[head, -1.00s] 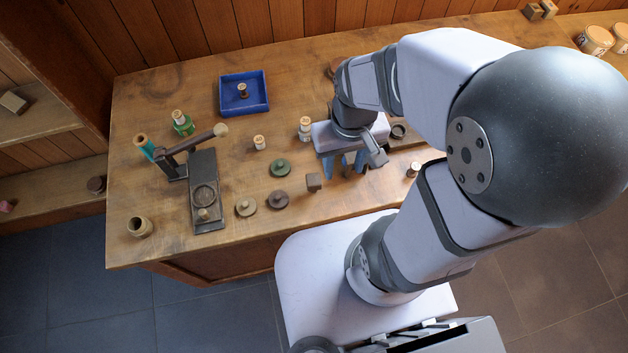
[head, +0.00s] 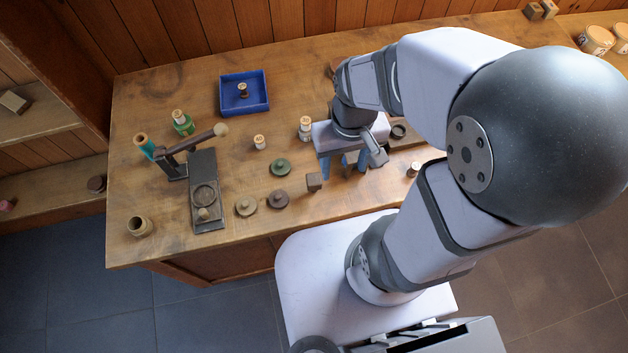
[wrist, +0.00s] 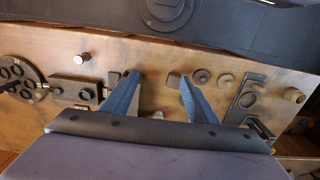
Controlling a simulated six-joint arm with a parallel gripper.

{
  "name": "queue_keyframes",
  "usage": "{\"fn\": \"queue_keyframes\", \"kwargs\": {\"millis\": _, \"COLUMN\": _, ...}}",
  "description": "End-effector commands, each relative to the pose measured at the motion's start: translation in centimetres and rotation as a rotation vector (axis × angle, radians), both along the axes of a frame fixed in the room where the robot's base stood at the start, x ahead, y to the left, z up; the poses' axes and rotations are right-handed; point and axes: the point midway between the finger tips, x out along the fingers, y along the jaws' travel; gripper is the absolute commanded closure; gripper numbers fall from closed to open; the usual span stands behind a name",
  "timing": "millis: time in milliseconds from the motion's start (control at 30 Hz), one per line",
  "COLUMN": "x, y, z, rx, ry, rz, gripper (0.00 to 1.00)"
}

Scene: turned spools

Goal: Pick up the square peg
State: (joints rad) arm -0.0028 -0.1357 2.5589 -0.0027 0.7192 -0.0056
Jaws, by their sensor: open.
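A small brown square-sided block (head: 314,181), which looks like the square peg, stands on the bench at the near left of my gripper (head: 344,168). It also shows in the wrist view (wrist: 174,80), close to the tip of the right-hand blue finger. My gripper is open, with its two blue fingers apart and pointing down, and it also shows in the wrist view (wrist: 158,76). No object is held. I cannot tell how high the fingertips are above the bench.
Several round knobbed discs (head: 278,200) lie left of the block. A dark lever press (head: 205,190) stands farther left. A labelled spool (head: 305,128) is behind the block, and a small peg (head: 414,169) is to the right. A blue tray (head: 246,110) is at the back.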

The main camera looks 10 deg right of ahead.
Motion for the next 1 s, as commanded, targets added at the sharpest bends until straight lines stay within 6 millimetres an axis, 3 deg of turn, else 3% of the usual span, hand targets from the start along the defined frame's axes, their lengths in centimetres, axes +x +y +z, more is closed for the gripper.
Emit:
{"fn": "queue_keyframes", "kwargs": {"millis": 167, "x": 0.7, "y": 0.8, "z": -1.9, "rx": -0.026, "ry": 0.032, "rz": 0.169, "gripper": 0.47}}
{"fn": "queue_keyframes", "kwargs": {"millis": 400, "x": 3.2, "y": 3.9, "z": -7.1, "rx": -0.135, "ry": 0.154, "rz": 0.776, "gripper": 0.47}}
{"fn": "queue_keyframes", "kwargs": {"millis": 600, "x": 5.2, "y": 6.8, "z": -10.3, "rx": -0.236, "ry": 0.262, "rz": 1.233, "gripper": 0.47}}
{"fn": "queue_keyframes", "kwargs": {"millis": 800, "x": 6.1, "y": 8.2, "z": -11.1, "rx": -0.285, "ry": 0.315, "rz": 1.429, "gripper": 0.47}}
{"fn": "queue_keyframes", "kwargs": {"millis": 1000, "x": 6.2, "y": 8.0, "z": -11.2, "rx": -0.289, "ry": 0.321, "rz": 1.442, "gripper": 0.47}}
